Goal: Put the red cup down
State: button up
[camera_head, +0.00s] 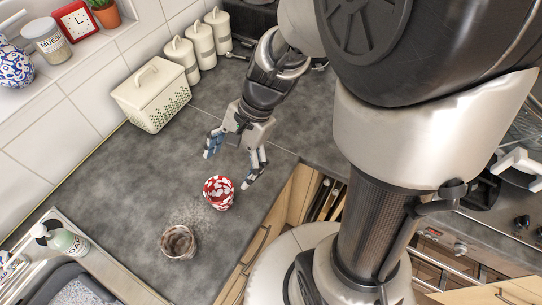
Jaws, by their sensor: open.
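The red cup (219,192), patterned in red and white, stands on the grey countertop (110,190) near its front edge. My gripper (230,168) is open, just behind and above the cup in the picture. Its right fingertip is close to the cup's upper right side, and its left fingertip is farther back to the left. I cannot tell whether either finger touches the cup. Nothing is held between the fingers.
A brownish glass (179,242) stands left of and in front of the cup. The sink (85,285) and a soap bottle (69,242) are at lower left. A cream bread bin (151,95) and white canisters (201,45) line the wall. An open drawer (325,199) is at right.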

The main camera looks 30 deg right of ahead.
jog(key=s+d+r+n+t+h, duration=0.2)
jog(key=s+d+r+n, duration=0.1)
jog(key=s+r+n, duration=0.2)
jog(key=s+d+r+n+t+h, duration=0.2)
jog(key=s+r+n+h, duration=0.1)
jog(key=s+r+n, duration=0.2)
notch_tip(320, 180, up, 2)
jog(key=shift+s+d+r+n+t, duration=0.25)
jog(key=shift+s+d+n+t, duration=0.15)
jog(key=shift+n, duration=0.7)
jog(key=shift+w+f, duration=0.1)
